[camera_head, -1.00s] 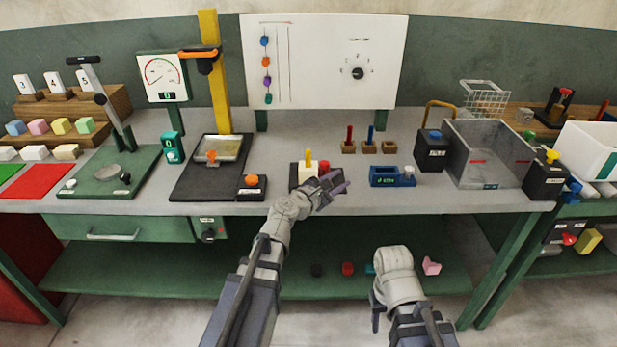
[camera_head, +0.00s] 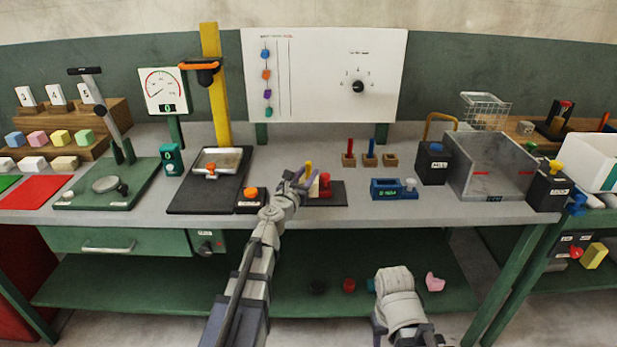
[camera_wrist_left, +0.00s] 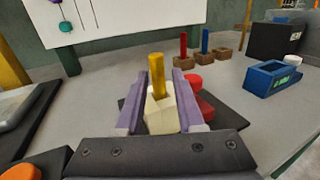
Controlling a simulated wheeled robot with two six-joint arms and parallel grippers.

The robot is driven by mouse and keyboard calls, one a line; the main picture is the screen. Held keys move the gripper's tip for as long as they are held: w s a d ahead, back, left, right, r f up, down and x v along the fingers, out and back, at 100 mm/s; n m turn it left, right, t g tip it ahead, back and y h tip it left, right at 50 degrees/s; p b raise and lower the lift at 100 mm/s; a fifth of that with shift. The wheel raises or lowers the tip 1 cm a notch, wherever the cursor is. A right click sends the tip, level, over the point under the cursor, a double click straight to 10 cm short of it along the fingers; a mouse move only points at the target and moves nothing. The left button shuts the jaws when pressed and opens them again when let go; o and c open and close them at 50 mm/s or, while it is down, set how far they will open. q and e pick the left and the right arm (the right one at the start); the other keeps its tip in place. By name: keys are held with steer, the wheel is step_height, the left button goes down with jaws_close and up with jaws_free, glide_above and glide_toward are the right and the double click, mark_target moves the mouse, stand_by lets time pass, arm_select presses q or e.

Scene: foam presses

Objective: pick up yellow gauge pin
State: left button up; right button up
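The yellow gauge pin (camera_head: 308,168) stands upright beside a red block (camera_head: 325,187) on a dark base on the bench. In the left wrist view the pin (camera_wrist_left: 156,78) rises from a cream block (camera_wrist_left: 161,113). My left gripper (camera_head: 301,178) is at this block. Its purple fingers (camera_wrist_left: 164,80) are apart, one on each side of the pin and cream block, with gaps beside the pin. The head view shows the cream block mostly hidden by my gripper. My right gripper (camera_head: 398,333) hangs low in front of the bench, its fingers mostly out of frame.
A red pin (camera_head: 349,147) and a blue pin (camera_head: 371,148) stand in wooden holders behind and to the right. A blue gauge (camera_head: 386,190) lies to the right. An orange button box (camera_head: 250,197) is close on the left. Bare bench lies behind the pin.

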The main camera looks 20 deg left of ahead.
arm_select(q)
steer(key=w, duration=0.5)
steer(key=shift+d+f, duration=0.15)
steer(key=shift+f, duration=0.05)
jaws_close()
